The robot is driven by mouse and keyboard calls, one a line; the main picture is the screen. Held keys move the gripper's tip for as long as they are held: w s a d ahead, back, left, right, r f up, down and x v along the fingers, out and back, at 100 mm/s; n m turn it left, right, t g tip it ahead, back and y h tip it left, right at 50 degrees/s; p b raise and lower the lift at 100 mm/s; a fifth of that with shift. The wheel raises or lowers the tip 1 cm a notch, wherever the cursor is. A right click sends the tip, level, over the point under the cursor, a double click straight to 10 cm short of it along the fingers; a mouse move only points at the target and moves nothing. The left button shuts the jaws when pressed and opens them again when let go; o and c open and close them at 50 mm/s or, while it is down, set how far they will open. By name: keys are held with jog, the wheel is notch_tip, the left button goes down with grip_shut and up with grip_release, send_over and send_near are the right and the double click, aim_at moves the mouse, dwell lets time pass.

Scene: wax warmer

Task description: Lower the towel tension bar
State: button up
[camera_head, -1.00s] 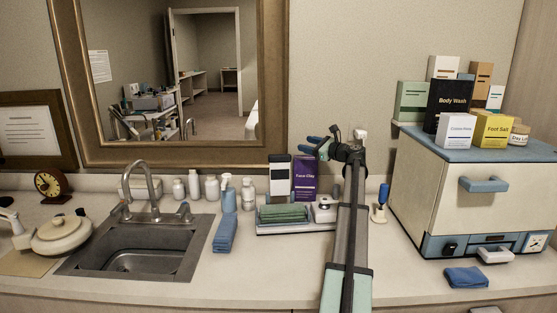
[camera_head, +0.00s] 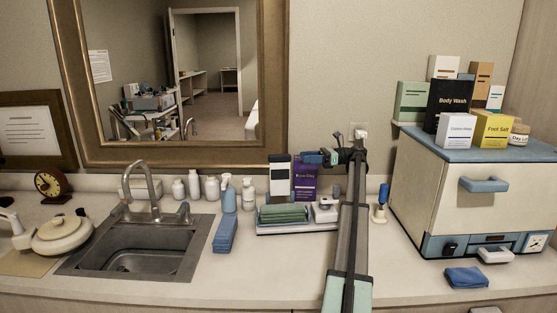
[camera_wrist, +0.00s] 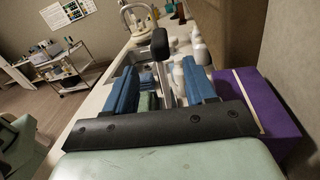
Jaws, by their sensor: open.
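My gripper (camera_head: 314,157) is above and behind the towel tray (camera_head: 290,229), beside the tops of the boxes at the wall. In the wrist view its two blue fingers (camera_wrist: 162,76) are apart. A thin grey bar with a black end (camera_wrist: 160,44) stands between and beyond them in that view; it looks like the tension bar and appears raised. I cannot tell whether a finger touches it. Folded green towels (camera_head: 284,213) lie in the tray, and they show partly between the fingers in the wrist view (camera_wrist: 147,102). In the head view the bar is not clear.
A purple box (camera_head: 305,190) stands close under my gripper, also at right in the wrist view (camera_wrist: 255,100). A white-and-black box (camera_head: 279,178) is left of it. A sink (camera_head: 140,255) is left, a large cabinet (camera_head: 480,200) right. The front counter is mostly clear.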

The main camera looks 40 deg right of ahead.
aim_at(279, 158)
jog(key=x, duration=1.2)
grip_shut()
dwell(0.3)
